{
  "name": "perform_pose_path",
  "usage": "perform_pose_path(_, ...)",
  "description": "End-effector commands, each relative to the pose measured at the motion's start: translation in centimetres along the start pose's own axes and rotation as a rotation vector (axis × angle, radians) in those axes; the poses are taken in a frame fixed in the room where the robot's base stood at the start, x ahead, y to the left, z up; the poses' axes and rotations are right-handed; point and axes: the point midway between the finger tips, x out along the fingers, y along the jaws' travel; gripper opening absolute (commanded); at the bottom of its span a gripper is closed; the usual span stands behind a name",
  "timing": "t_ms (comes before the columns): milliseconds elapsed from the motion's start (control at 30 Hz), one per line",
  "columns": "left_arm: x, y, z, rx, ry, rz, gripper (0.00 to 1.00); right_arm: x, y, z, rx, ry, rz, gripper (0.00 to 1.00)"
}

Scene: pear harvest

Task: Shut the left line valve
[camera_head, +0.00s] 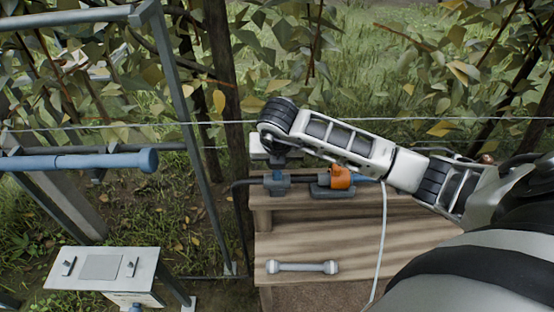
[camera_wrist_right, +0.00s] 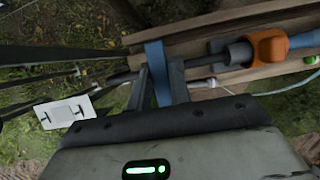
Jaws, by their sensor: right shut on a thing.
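The line valve (camera_head: 277,184) is a blue-grey block on a dark pipe at the left end of the wooden bench. My right gripper (camera_head: 276,160) comes down over it from above, and the arm partly hides the valve's top. In the right wrist view a flat blue handle (camera_wrist_right: 156,68) stands between the two dark fingers of my right gripper (camera_wrist_right: 159,80), which is shut on it. How far the handle is turned is hard to tell. My left gripper is in neither view.
An orange fitting (camera_head: 341,177) sits right of the valve, with a white hose (camera_head: 382,235) hanging down. A white rod with round ends (camera_head: 302,267) lies on the bench (camera_head: 370,235). A white panel (camera_head: 101,268) and a blue capped bar (camera_head: 100,161) stand left. Wires and branches cross behind.

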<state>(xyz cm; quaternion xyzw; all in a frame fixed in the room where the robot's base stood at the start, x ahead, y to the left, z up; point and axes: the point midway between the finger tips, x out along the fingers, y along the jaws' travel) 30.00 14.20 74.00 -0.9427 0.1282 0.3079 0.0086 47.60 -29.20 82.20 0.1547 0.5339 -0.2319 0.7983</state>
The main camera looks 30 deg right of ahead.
Motion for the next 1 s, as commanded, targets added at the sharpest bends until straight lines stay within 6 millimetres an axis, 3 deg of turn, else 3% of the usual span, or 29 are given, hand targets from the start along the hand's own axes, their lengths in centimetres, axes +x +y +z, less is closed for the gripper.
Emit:
perform_pose_path(133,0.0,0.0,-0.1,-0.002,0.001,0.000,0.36,-0.1,0.0,0.2,0.005,-0.003,0.000,0.00)
perform_pose_path(167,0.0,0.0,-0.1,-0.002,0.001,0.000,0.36,-0.1,0.0,0.2,0.005,-0.003,0.000,0.28)
perform_pose_path(200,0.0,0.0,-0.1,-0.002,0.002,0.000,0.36,-0.1,0.0,0.1,0.004,-0.003,0.000,0.39)
perform_pose_path(233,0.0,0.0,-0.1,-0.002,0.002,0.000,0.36,-0.1,0.0,0.1,0.004,-0.003,0.000,0.42)
perform_pose_path(633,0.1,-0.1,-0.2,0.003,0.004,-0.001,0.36,-1.0,0.0,0.1,0.001,-0.002,0.003,0.42)
perform_pose_path(767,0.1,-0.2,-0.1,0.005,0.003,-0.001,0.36,-3.2,0.0,0.1,0.000,-0.006,0.003,0.42)
perform_pose_path(1000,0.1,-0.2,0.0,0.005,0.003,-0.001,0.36,-9.2,0.1,0.2,0.001,-0.007,0.005,0.42)
